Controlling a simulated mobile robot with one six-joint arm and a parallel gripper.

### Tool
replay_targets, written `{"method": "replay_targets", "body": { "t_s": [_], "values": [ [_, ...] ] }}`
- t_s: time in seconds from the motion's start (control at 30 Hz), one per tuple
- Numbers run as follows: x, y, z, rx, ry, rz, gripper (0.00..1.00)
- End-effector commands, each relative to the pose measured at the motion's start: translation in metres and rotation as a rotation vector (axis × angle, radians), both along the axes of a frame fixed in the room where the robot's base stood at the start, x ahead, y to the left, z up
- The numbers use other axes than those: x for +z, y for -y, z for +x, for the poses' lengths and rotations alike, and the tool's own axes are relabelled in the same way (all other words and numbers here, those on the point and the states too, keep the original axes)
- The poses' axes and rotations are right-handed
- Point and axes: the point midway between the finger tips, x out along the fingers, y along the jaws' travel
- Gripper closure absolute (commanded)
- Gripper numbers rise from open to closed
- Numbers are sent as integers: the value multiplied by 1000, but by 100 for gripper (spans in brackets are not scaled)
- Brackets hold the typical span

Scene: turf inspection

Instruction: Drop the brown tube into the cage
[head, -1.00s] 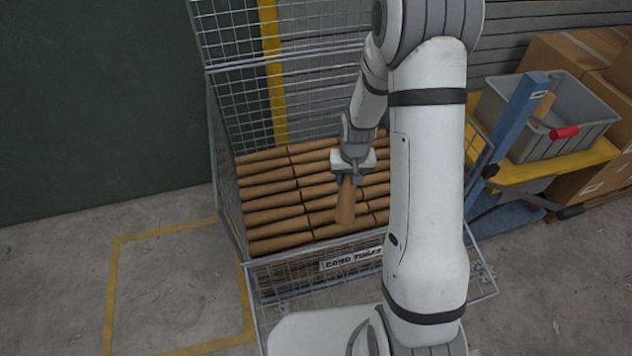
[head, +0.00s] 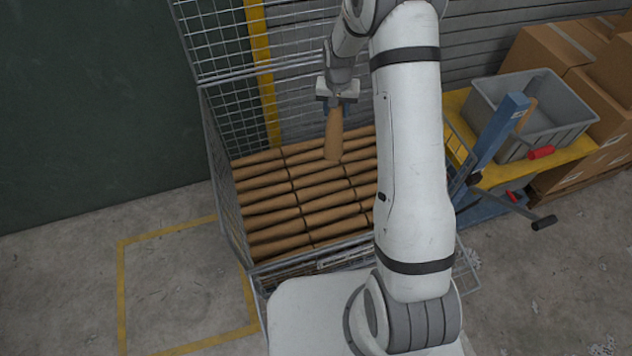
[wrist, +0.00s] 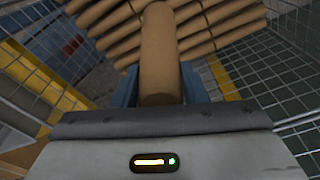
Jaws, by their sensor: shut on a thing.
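The brown tube (head: 334,136) is held in my gripper (head: 334,108), which is shut on its upper end. The tube hangs down, slightly tilted, above the rows of tubes in the cage. In the wrist view the held tube (wrist: 158,50) runs away from the blue fingers (wrist: 160,90) toward the stacked tubes. The wire mesh cage (head: 222,165) stands in front of my base, filled with several rows of similar brown tubes (head: 285,215). Part of the cage's right side is hidden behind my arm.
A blue and yellow trolley (head: 500,135) with a grey bin (head: 550,105) stands to the right of the cage. Cardboard boxes (head: 580,50) are stacked behind it. A yellow-marked floor area (head: 180,280) on the left is empty.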

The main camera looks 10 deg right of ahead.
Motion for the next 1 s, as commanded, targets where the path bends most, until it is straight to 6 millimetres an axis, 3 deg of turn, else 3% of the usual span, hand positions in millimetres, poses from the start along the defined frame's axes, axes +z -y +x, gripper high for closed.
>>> {"method": "replay_targets", "body": {
  "t_s": [0.03, 0.1, 0.2, 0.37, 0.57, 1.0],
  "values": [
    [31, -1, 12, -19, 2, 0, 94],
    [50, -1, 24, -46, 3, -1, 94],
    [69, -2, 37, -77, 1, -3, 94],
    [84, -2, 48, -105, 0, -5, 94],
    [77, -2, 50, -112, -1, -5, 94],
    [30, -3, 49, -111, -1, -5, 94]
  ]
}}
